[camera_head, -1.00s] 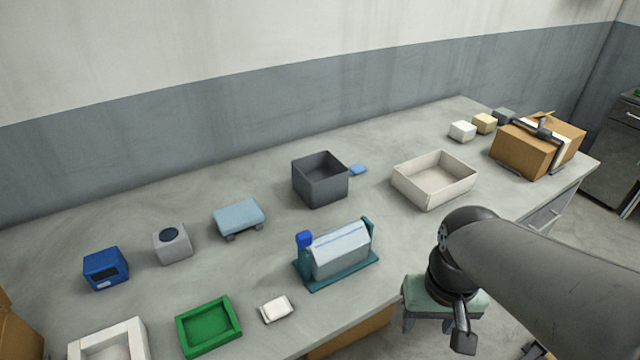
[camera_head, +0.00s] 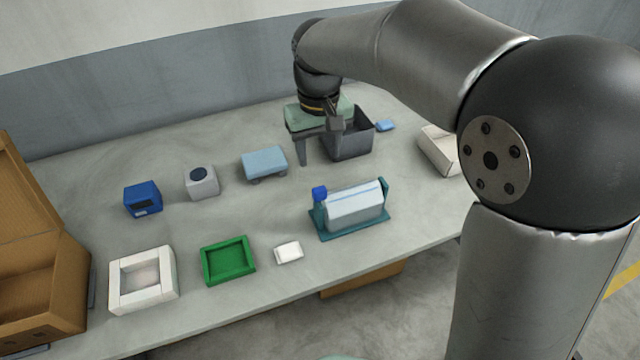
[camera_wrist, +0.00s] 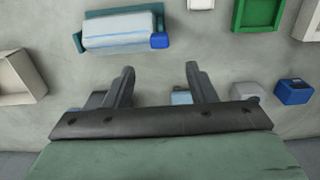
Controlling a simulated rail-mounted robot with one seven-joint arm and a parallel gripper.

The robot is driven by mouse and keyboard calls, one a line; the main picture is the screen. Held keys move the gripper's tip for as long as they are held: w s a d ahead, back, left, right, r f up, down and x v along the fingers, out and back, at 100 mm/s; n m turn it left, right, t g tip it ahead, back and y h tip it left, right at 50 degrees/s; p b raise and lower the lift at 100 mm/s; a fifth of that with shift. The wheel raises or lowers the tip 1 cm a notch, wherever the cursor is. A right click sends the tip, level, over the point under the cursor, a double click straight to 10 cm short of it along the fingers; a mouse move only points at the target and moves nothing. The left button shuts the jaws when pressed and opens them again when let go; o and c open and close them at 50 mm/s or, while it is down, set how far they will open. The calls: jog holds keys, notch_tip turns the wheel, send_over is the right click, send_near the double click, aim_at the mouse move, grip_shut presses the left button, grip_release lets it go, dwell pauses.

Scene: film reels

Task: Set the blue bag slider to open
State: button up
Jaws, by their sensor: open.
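The bag (camera_head: 355,204) is pale blue-grey with a blue stripe along its top. It lies in a teal holder (camera_head: 352,231) near the table's front edge. The blue slider (camera_head: 320,193) is at the left end of the bag's top in the head view. In the wrist view the slider (camera_wrist: 160,40) is at the bag's right end. My gripper (camera_head: 320,157) is open and empty, pointing down, behind the bag and beside the dark grey bin. In the wrist view the bag lies beyond the open fingers (camera_wrist: 160,70), apart from them.
The dark grey bin (camera_head: 353,146) stands close to my gripper. A light blue platform (camera_head: 264,161), grey block (camera_head: 202,182) and blue box (camera_head: 142,199) stand left. A white block (camera_head: 289,252), green tray (camera_head: 228,260) and white frame (camera_head: 143,280) lie in front. Bare table separates gripper and bag.

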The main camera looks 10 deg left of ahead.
aim_at(320, 189)
notch_tip(320, 189, down, 12)
jog(key=shift+d+r+p, duration=0.1)
jog(key=shift+r+p, duration=0.05)
jog(key=shift+p, duration=0.6)
jog(key=c, duration=1.1)
grip_shut()
